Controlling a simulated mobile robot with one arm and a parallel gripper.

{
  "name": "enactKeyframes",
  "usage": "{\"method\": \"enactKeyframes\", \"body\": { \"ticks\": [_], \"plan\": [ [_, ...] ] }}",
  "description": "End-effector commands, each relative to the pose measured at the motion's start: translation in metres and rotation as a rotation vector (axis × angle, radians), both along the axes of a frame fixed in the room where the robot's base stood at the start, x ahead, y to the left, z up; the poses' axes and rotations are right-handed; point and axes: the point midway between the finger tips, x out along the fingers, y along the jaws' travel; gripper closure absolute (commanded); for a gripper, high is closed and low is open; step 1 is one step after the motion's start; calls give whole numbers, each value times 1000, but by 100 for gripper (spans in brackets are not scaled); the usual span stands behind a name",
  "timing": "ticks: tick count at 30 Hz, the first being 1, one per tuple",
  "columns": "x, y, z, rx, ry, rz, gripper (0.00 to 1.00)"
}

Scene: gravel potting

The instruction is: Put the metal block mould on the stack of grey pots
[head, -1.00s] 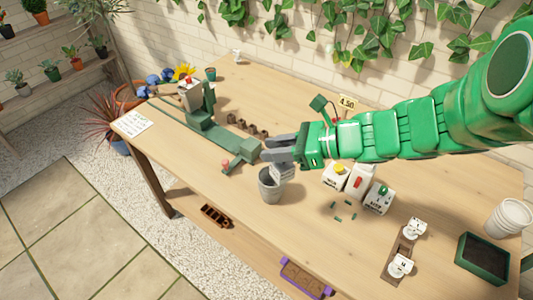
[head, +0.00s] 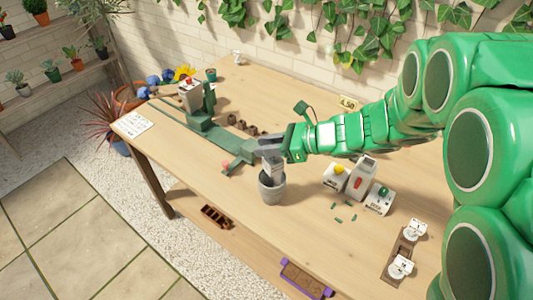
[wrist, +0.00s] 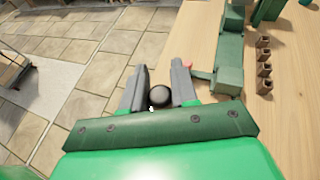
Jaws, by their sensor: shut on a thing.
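The grey pots (head: 271,192) stand near the middle of the table's front edge in the head view; how many are nested cannot be told. My gripper (head: 266,147) is directly above them, shut on the metal block mould (head: 272,168). The mould looks like a pale grey metal piece, roughly upright, its lower end at or inside the pot's rim; contact is unclear. In the wrist view a dark round knob (wrist: 154,98) sits between the fingers of my gripper (wrist: 159,78). The pots are hidden there.
A green machine with a long bed (head: 205,122) lies just left and behind, several brown blocks (head: 243,124) beside it. White button boxes (head: 358,180) and small green bits (head: 340,212) are to the right. A wooden holder with white-topped pieces (head: 403,252) is further right.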

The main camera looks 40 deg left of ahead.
Motion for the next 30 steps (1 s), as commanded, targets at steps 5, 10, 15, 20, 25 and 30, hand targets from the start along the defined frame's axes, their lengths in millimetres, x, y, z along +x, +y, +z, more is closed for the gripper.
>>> {"method": "enactKeyframes", "body": {
  "ticks": [5, 10, 15, 20, 25, 30],
  "plan": [
    [4, 5, -11, -2, 2, 0, 100],
    [3, 4, -32, -2, 4, 1, 100],
    [3, 4, -37, 1, 1, 2, 100],
    [3, 5, -37, 1, 1, 2, 100],
    [3, 4, -39, 0, 2, 1, 100],
    [3, 4, -40, 0, 1, 1, 53]
  ]
}}
